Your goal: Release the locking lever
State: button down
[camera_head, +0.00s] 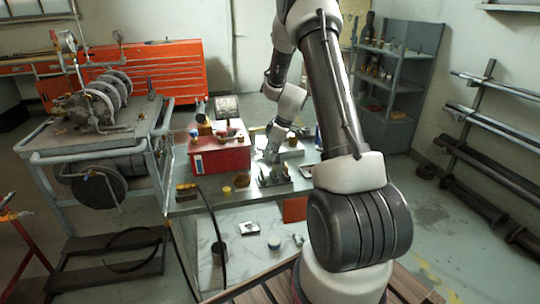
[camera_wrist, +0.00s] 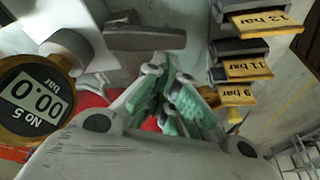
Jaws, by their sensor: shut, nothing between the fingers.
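A grey bar-like handle (camera_wrist: 145,38) lies across the top of the wrist view, just beyond my fingertips. It may be the locking lever, but I cannot tell for sure. My gripper (camera_wrist: 168,78) is shut and empty, its green-padded fingers closed together and pointing towards this handle. I cannot tell whether the fingertips touch it. In the head view my gripper (camera_head: 270,154) is low over the middle of the bench, right of the red box (camera_head: 220,157). The valve's details are too small to make out there.
A round gauge (camera_wrist: 36,102) reading 00.0 bar is close on the left of the wrist view. Yellow tags marked 13 bar (camera_wrist: 262,21), 11 bar (camera_wrist: 249,70) and 9 bar (camera_wrist: 238,95) stick out on the right. An orange tool cabinet (camera_head: 150,72) stands behind the bench.

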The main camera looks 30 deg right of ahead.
jog(key=shift+r, duration=0.1)
jog(key=v, duration=1.1)
jog(key=shift+s+d+r, duration=0.15)
jog(key=shift+r, duration=0.2)
